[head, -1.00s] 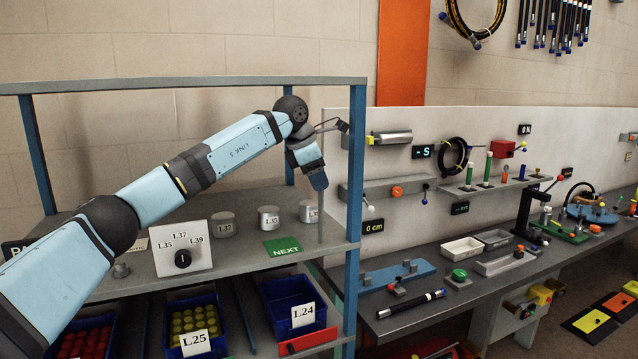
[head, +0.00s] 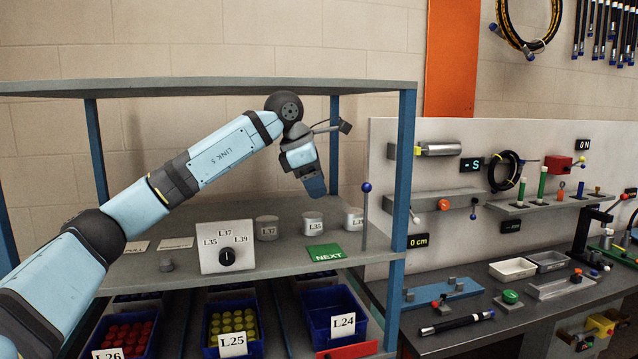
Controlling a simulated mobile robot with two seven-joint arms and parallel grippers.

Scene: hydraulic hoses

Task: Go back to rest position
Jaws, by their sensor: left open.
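My left arm (head: 225,155) comes in from the left and reaches over the shelf rack. Its wrist bends down, and my left gripper (head: 315,188) hangs in the air above the shelf's middle board (head: 285,262), apart from the things on it. The gripper is open, though its fingers are hard to make out, and I see nothing held in it. My right gripper is out of view.
The board bears a dial box (head: 214,259), a green NEXT plate (head: 325,252), grey cylinders (head: 313,221) and a blue-knobbed rod (head: 366,215). Blue bins (head: 332,311) stand below. A workbench (head: 455,345) with fittings and a black hose (head: 457,324) is at right.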

